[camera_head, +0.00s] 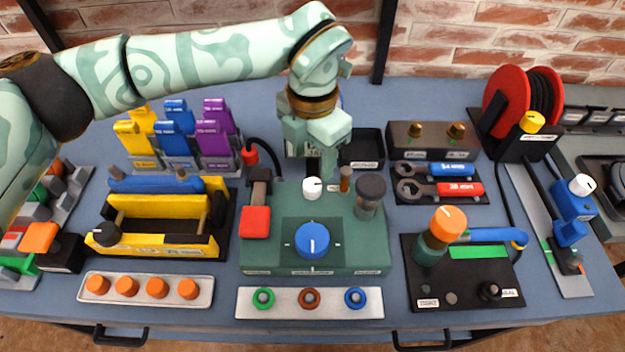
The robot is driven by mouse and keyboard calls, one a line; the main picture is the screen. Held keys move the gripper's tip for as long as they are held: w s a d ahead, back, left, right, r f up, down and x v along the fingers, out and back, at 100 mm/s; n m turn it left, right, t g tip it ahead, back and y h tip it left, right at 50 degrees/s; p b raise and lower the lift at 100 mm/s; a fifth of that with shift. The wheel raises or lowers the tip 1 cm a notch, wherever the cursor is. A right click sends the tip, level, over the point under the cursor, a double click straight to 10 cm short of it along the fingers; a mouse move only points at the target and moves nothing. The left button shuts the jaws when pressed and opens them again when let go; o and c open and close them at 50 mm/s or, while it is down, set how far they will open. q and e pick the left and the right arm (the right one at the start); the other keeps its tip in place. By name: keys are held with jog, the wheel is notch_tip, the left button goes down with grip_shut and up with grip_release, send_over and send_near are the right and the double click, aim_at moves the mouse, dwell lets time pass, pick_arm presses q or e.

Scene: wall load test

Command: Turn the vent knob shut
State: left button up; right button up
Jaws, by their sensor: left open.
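A green test block (358,256) sits at the middle of the blue bench. It carries a large blue knob (312,240) with a white pointer mark facing the back, a small white knob (312,187) with a dark mark, and a dark grey capped post (370,187). The labels are too small to read, so I cannot tell which of these is the vent knob. My left gripper (325,165) points down just behind and above the white knob, open and empty. Whether its fingers touch anything is hard to tell. My right gripper is not in view.
A thin brown post (346,180) stands close to the right of my left gripper. A red-handled lever (255,220) is on the block's left side. A black tray (362,148) lies behind. Yellow, blue and purple clamps (176,128) stand back left, under my left arm.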

aim_at(312, 183)
pick_arm(q)
notch_tip(312, 183, down, 8)
jog(key=shift+r+b, duration=0.1)
jog(key=shift+b, duration=0.75)
jog(key=shift+s, duration=0.1)
jog(key=c, duration=1)
